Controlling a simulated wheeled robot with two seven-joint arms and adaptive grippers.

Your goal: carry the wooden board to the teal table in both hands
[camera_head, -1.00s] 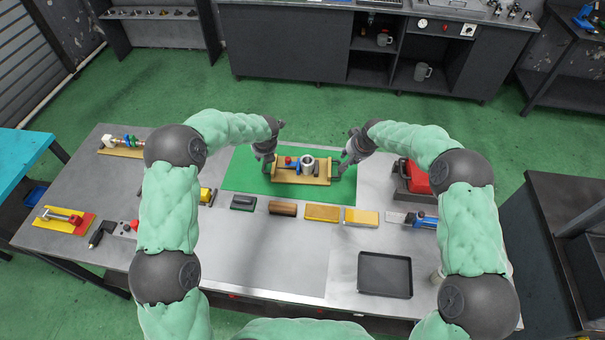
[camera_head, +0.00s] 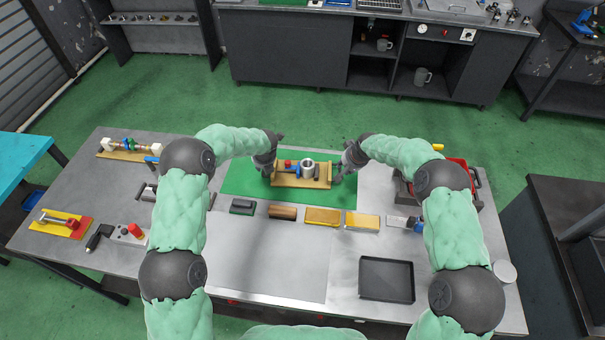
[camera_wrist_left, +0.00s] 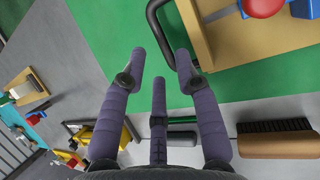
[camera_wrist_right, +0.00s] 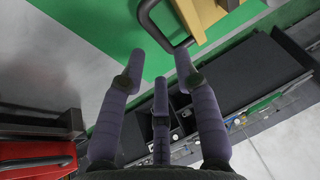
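The wooden board (camera_head: 308,184) lies on the green mat (camera_head: 235,182) at the back middle of the grey workbench, carrying a blue, red and metal fixture (camera_head: 300,167). A dark handle stands at each end; the left one (camera_wrist_left: 158,28) and the right one (camera_wrist_right: 155,25) show in the wrist views. My left gripper (camera_wrist_left: 160,66) is open and empty, its fingertips just short of the left handle. My right gripper (camera_wrist_right: 160,64) is open and empty, close to the right handle. The teal table (camera_head: 22,150) is at the far left, partly cut off.
A black tray (camera_head: 386,279) sits front right. A red case (camera_head: 458,176) is at right. A gap of green floor separates bench and teal table.

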